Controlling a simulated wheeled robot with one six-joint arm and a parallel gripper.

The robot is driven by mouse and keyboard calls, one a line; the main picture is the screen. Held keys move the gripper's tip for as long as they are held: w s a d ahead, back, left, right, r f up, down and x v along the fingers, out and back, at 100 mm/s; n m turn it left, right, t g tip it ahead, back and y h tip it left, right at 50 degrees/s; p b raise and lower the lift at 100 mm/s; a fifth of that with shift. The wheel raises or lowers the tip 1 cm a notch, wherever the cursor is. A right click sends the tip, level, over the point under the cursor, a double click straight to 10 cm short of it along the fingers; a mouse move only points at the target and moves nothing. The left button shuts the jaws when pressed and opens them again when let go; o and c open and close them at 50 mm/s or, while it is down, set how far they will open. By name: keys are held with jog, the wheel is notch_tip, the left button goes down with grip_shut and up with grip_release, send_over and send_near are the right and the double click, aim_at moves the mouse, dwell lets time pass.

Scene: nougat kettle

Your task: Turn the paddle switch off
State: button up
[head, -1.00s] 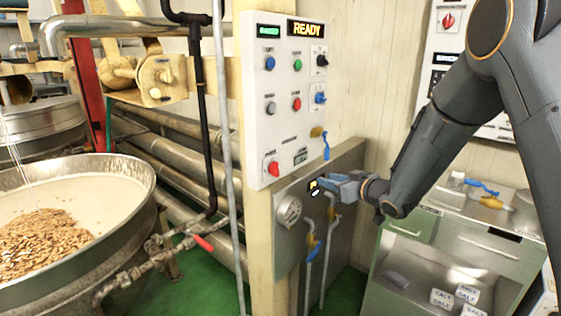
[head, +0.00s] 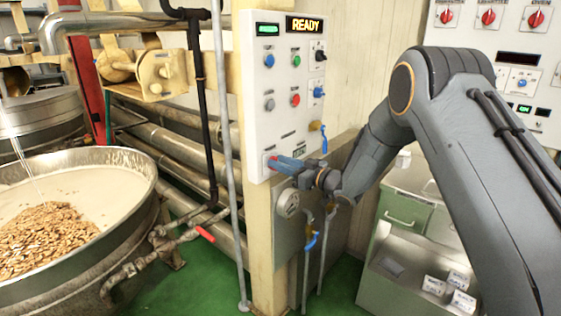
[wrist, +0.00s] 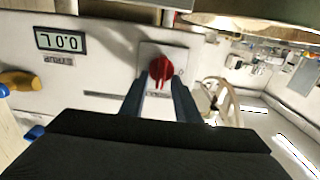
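A red paddle-shaped switch handle (wrist: 161,70) sits on a white plate low on the white control panel (head: 283,110). In the wrist view it lies between the tips of my gripper (wrist: 159,92). The two fingers are apart, one on each side of it, and I see no firm contact. In the head view my gripper (head: 279,163) reaches the panel's lower left corner from the right and covers most of the red handle (head: 269,160).
A grey vertical pipe (head: 226,150) and a large kettle (head: 140,190) stand to the left.

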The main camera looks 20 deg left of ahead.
jog(key=shift+a, duration=0.15)
grip_shut()
jog(key=shift+f+n+b, duration=0.1)
jog(key=shift+n+b, duration=0.2)
jog(key=shift+b, duration=0.1)
jog(key=n+b, duration=0.5)
jog(key=b, duration=0.1)
jog(key=s+f+n+b, duration=0.1)
jog(key=n+b, duration=0.5)
jog(key=b, duration=0.1)
jog(key=n+b, duration=0.6)
jog(key=shift+s+a+f, duration=0.15)
jog(key=shift+a+f, duration=0.1)
jog(key=shift+n+b, duration=0.3)
